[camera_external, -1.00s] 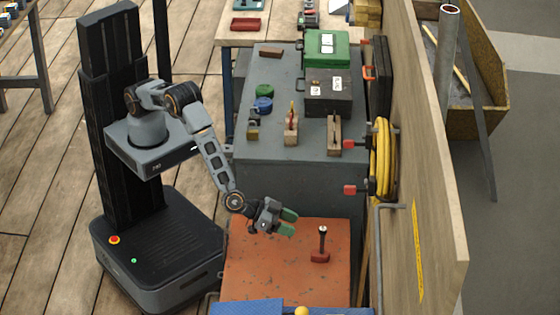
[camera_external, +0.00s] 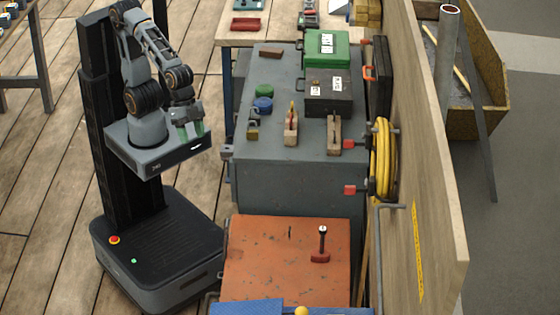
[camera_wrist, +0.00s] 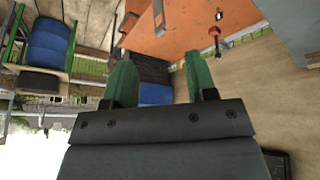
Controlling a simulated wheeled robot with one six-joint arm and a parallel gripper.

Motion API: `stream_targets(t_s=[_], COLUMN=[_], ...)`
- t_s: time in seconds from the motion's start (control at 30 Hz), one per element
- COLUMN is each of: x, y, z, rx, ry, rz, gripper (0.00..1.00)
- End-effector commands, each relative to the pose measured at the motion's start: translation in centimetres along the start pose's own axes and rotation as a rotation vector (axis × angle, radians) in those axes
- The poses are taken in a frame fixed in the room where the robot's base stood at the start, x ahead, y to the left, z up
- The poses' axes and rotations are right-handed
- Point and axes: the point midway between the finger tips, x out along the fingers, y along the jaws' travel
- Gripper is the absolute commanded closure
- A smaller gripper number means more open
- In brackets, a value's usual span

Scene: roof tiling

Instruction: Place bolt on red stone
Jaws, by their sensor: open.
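A small, thin dark object, likely the bolt (camera_external: 290,233), is on the worn orange-red block top (camera_external: 260,262), which may be the red stone. It seems to be upright, but it is too small to be sure. In the wrist view a dark thin piece (camera_wrist: 158,18), apparently the same object, shows on the orange surface. My gripper (camera_external: 190,131) is raised over my base beside the column, well away from the block. Its green fingers (camera_wrist: 155,85) are apart, with nothing between them.
A red-headed tool (camera_external: 320,257) stands handle up on the orange block, right of the dark object. Behind is a grey bench (camera_external: 260,190) with a green case (camera_external: 327,48), a black case (camera_external: 329,92) and small tools. A wooden wall (camera_external: 430,180) bounds the right side.

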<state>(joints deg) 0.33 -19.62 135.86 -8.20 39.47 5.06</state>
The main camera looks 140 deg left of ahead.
Motion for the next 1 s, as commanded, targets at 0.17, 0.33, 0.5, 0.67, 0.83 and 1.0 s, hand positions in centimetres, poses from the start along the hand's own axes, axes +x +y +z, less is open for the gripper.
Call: stream_targets(t_s=[0.17, 0.33, 0.5, 0.67, 0.83, 1.0], x=[-1.9, -2.5, -2.5, -2.6, -4.7, -8.2], y=[-1.3, -1.9, -1.9, -1.9, -1.7, -1.4], z=[5.4, 7.2, 7.4, 7.3, 6.3, 4.8], rx=[0.012, 0.012, 0.013, 0.013, 0.011, 0.005], ry=[-0.112, -0.154, -0.158, -0.157, -0.144, -0.121], rz=[-0.07, -0.1, -0.103, -0.102, -0.102, -0.102], gripper=[0.48, 0.48, 0.48, 0.48, 0.48, 0.48])
